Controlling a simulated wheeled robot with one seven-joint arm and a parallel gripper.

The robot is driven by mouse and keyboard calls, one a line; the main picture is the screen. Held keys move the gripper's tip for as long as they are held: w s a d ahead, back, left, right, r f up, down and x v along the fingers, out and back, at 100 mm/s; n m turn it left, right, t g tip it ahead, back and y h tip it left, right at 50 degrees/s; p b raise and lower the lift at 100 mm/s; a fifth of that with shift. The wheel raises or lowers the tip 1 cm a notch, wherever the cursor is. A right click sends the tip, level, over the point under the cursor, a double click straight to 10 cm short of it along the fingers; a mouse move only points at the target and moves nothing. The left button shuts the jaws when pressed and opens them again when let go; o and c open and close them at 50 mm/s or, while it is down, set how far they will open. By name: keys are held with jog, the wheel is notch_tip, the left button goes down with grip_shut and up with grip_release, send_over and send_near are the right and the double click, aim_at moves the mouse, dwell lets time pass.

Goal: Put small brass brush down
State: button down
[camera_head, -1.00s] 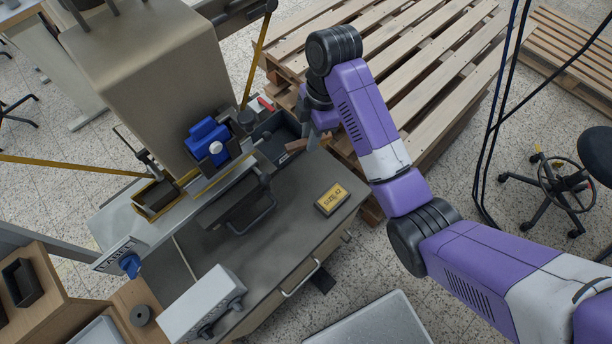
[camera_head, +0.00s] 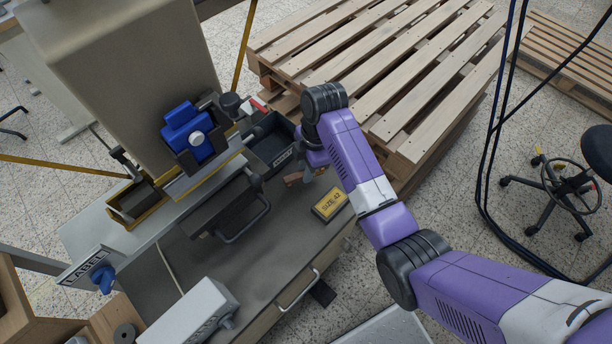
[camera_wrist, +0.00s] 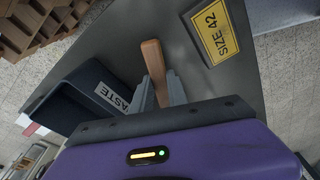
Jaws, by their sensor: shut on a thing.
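My gripper (camera_wrist: 160,92) is shut on the small brass brush, whose wooden handle (camera_wrist: 152,58) sticks out beyond the fingertips in the wrist view. The brush's brown wood also shows in the head view (camera_head: 293,179), just left of my gripper (camera_head: 308,173). Brass bristles cannot be made out. The brush is over the grey bench top (camera_head: 262,262), between the black waste bin (camera_head: 284,156) and the yellow-topped SIZE 42 block (camera_head: 330,203). I cannot tell whether it touches the bench.
The waste bin (camera_wrist: 62,108) lies left of my gripper in the wrist view, the SIZE 42 block (camera_wrist: 221,32) upper right. The stamping press with its blue part (camera_head: 188,132) stands left. Wooden pallets (camera_head: 400,70) lie behind.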

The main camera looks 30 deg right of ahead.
jog(key=shift+f, duration=1.9)
jog(key=shift+f, duration=0.1)
jog(key=c, duration=1.3)
grip_release()
jog(key=r, duration=0.4)
jog(key=d+r, duration=0.1)
jog(key=r, duration=0.3)
jog(key=d+r, duration=0.1)
jog(key=r, duration=0.3)
jog(key=shift+s+r, duration=0.1)
